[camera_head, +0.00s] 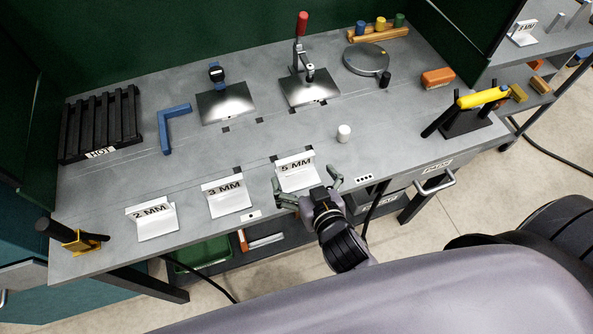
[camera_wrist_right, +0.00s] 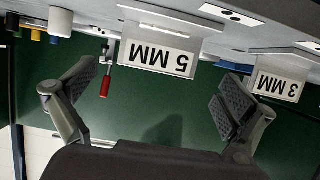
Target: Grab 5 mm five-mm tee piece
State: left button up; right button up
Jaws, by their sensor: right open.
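The 5 mm tee piece (camera_head: 297,172) is a pale bent-metal piece labelled "5 MM" near the bench's front edge. In the right wrist view it shows upside down (camera_wrist_right: 158,57). My right gripper (camera_head: 306,181) is open at the bench's front edge, its fingers spread to either side of the piece's front part. In the wrist view the gap between the fingers (camera_wrist_right: 160,90) is empty and the label lies beyond it; I cannot tell whether either finger touches the piece. My left gripper is not in view.
Similar pieces marked 3 MM (camera_head: 228,196) and 2 MM (camera_head: 152,218) stand to the left. A white cylinder (camera_head: 344,133) stands behind and right of the 5 mm piece. A red-handled clamp (camera_head: 301,55) is at the back.

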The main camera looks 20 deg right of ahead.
aim_at(296, 163)
jog(key=b+x, duration=0.2)
jog(key=x, duration=0.3)
jog(key=shift+w, duration=0.4)
jog(key=shift+s+r, duration=0.1)
jog(key=shift+c, duration=0.2)
jog(key=c, duration=1.2)
